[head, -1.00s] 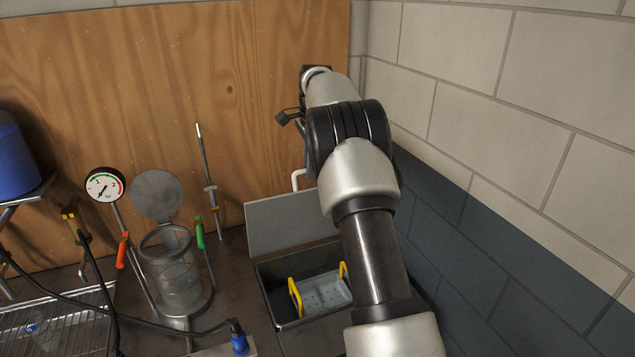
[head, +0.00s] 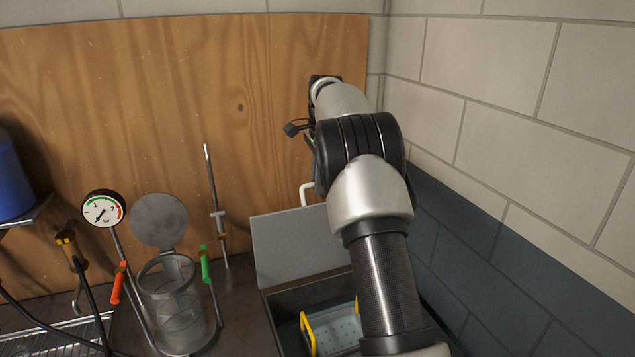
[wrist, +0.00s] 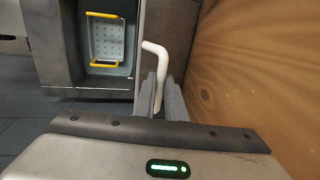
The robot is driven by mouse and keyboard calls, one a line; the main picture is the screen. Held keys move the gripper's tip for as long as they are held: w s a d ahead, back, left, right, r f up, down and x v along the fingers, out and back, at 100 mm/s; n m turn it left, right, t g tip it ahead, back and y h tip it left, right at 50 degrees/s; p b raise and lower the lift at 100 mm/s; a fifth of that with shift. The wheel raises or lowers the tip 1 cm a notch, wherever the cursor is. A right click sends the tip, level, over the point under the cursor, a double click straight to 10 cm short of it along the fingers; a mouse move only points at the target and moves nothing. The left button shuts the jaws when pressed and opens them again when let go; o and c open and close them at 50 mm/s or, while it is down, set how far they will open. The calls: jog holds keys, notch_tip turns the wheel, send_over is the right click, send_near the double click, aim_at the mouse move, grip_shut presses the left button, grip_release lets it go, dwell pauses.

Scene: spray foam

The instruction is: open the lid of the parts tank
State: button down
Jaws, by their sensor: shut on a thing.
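The parts tank (head: 285,299) is a dark grey metal box at the lower middle of the head view. Its grey lid (head: 298,247) stands raised at the back, near the wooden board, leaving the tank open. A perforated tray with yellow handles (head: 309,333) sits inside; it also shows in the wrist view (wrist: 105,42). A white bent handle (head: 305,191) projects beside the lid's upper edge and shows clearly in the wrist view (wrist: 161,62). My gripper (wrist: 160,98) is shut on this handle. In the head view my arm hides the fingers and the lid's right part.
A wooden board (head: 150,110) stands close behind the lid, and a block wall (head: 520,120) is on the right. To the left stand a glass vessel (head: 180,315), a pressure gauge (head: 103,209), a thin rod (head: 212,180) and a blue container (head: 12,170).

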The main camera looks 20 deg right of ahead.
jog(key=c, duration=1.8)
grip_release()
jog(key=r, duration=0.2)
jog(key=s+r, duration=0.1)
jog(key=r, duration=0.4)
jog(key=shift+s+r+p, duration=0.2)
jog(key=shift+s+p, duration=0.05)
jog(key=shift+p, duration=0.1)
